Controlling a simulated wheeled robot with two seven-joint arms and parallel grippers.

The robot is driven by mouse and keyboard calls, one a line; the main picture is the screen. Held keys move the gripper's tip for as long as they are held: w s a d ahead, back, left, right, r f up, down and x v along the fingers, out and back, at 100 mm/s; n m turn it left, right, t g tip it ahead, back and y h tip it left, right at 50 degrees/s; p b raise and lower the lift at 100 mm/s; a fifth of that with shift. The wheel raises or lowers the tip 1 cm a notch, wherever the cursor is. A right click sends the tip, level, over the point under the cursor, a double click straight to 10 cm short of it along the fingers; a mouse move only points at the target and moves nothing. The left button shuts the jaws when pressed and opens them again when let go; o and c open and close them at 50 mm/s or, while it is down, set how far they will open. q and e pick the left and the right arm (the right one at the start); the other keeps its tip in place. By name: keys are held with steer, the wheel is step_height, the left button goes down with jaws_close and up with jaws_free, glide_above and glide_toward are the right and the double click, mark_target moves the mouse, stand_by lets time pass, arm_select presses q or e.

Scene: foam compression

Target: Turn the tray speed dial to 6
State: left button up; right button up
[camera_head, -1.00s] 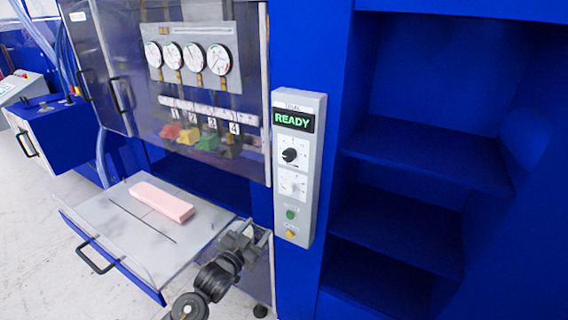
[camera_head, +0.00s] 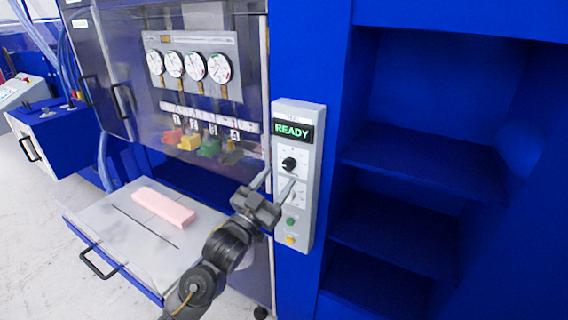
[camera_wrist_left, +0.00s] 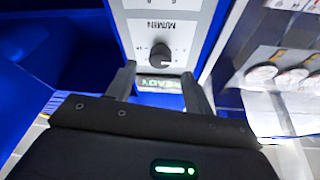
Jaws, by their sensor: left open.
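The grey control panel (camera_head: 305,150) carries a lit green READY display (camera_head: 292,132). Below it is a black knob (camera_head: 289,164), and under that a pale dial (camera_head: 299,192) partly hidden by a finger. Their scale numbers are too small to read in the head view. In the left wrist view the knob (camera_wrist_left: 160,55) sits beside lettering that reads like MM/MIN. My left gripper (camera_head: 275,183) is open and empty, its fingers pointing up at the panel just below the black knob. In the wrist view its fingertips (camera_wrist_left: 158,70) flank the knob's side of the panel, apparently not touching it.
A green button (camera_head: 290,221) and a yellow one (camera_head: 290,240) sit low on the panel. A pink foam block (camera_head: 163,207) lies on the pulled-out tray (camera_head: 105,215) at left. Blue shelves (camera_head: 425,165) stand at right.

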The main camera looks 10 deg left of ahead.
mark_target(287, 167)
arm_select(q)
steer(key=shift+p+x, duration=0.6)
steer(key=shift+x, duration=1.55)
steer(key=c, duration=1)
